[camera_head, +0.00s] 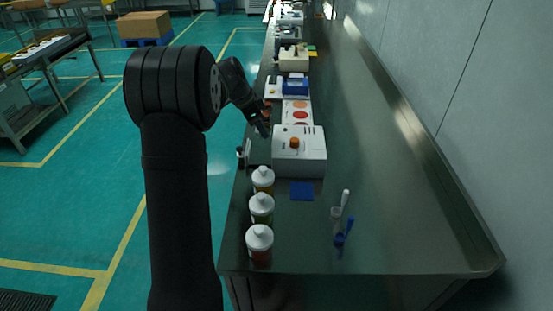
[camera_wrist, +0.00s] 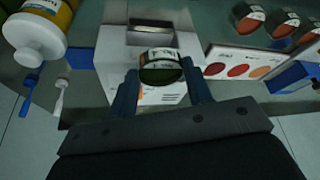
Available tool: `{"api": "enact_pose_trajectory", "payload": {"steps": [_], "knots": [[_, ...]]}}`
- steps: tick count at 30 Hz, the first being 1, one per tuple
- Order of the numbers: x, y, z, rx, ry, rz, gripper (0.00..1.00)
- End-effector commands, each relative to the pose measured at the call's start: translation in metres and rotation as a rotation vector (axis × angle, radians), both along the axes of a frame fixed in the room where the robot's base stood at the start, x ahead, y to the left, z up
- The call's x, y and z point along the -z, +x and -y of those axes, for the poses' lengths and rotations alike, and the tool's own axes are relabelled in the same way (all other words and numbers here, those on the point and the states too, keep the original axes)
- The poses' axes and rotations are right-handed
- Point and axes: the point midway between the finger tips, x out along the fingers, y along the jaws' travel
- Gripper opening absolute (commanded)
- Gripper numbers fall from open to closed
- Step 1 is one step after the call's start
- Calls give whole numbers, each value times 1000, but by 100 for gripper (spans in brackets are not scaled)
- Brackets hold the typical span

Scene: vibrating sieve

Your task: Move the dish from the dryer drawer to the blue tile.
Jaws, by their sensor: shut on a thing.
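The dish (camera_wrist: 160,72), a small round dark green piece with a pale printed band, is between the fingers of my gripper (camera_wrist: 159,78) in the wrist view. My gripper is shut on it. In the head view my gripper (camera_head: 263,131) is at the left side of the white dryer (camera_head: 300,157), and the dish cannot be made out there. The dryer (camera_wrist: 121,75) is behind the dish in the wrist view, with a pale open box-like part (camera_wrist: 150,12) that looks like its drawer. The blue tile (camera_head: 302,191) lies bare on the bench in front of the dryer.
Several white-capped bottles (camera_head: 262,208) stand along the bench's left edge near the tile. White and blue spoon-like tools (camera_head: 341,225) lie right of it. A card with red discs (camera_head: 296,112) and a blue box (camera_head: 295,87) are behind the dryer. The bench's right side (camera_head: 390,180) is clear.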

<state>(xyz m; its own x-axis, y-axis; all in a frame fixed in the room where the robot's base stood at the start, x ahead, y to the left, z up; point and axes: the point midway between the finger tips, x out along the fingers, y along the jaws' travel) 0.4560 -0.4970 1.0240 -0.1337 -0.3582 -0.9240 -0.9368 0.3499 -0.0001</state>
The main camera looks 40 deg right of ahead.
Motion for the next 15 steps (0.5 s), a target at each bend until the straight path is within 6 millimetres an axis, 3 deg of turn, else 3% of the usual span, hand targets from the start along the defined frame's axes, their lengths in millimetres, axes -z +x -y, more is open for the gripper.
{"api": "enact_pose_trajectory", "payload": {"steps": [15], "knots": [[-17, -113, 34, -388, -2, 1, 24]]}}
